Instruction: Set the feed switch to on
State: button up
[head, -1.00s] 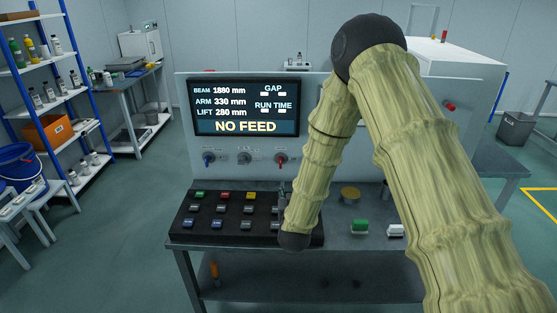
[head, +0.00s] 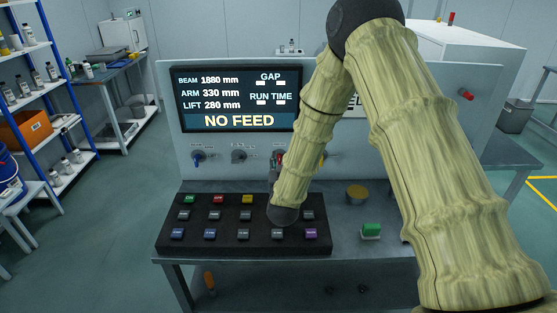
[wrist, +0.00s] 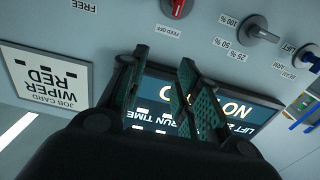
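The feed switch, a red-handled knob (wrist: 178,8) beside a label that seems to read "FEED OFF", is cut by the top edge of the wrist view. In the head view the red knob (head: 279,157) is partly hidden by my arm. My gripper (wrist: 160,88) is open and empty in the wrist view, its two green fingers apart in front of the display. In the head view my gripper (head: 274,180) is mostly hidden by my wrist, just below the red knob; I cannot tell if it touches the panel. The display (head: 238,98) reads "NO FEED".
A blue knob (head: 197,156) and a grey knob (head: 238,156) sit left of the red one. A sloped button box (head: 205,242) lies below my wrist. A yellow-topped button (head: 356,193) and a green switch (head: 371,230) stand to the right. A job card (wrist: 45,88) reads "WIPER RED".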

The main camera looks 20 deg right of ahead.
aim_at(280, 159)
jog(key=f+b, duration=0.1)
jog(key=f, duration=0.1)
jog(key=f+b, duration=0.2)
jog(key=w+f+b, duration=0.1)
jog(key=f+b, duration=0.1)
jog(key=shift+a+f, duration=0.2)
jog(key=shift+w+d+r, duration=0.1)
jog(key=shift+w+d, duration=0.05)
jog(key=shift+w, duration=0.3)
jog(key=p+x, duration=0.2)
jog(key=x, duration=0.8)
jog(key=shift+s, duration=0.1)
grip_shut()
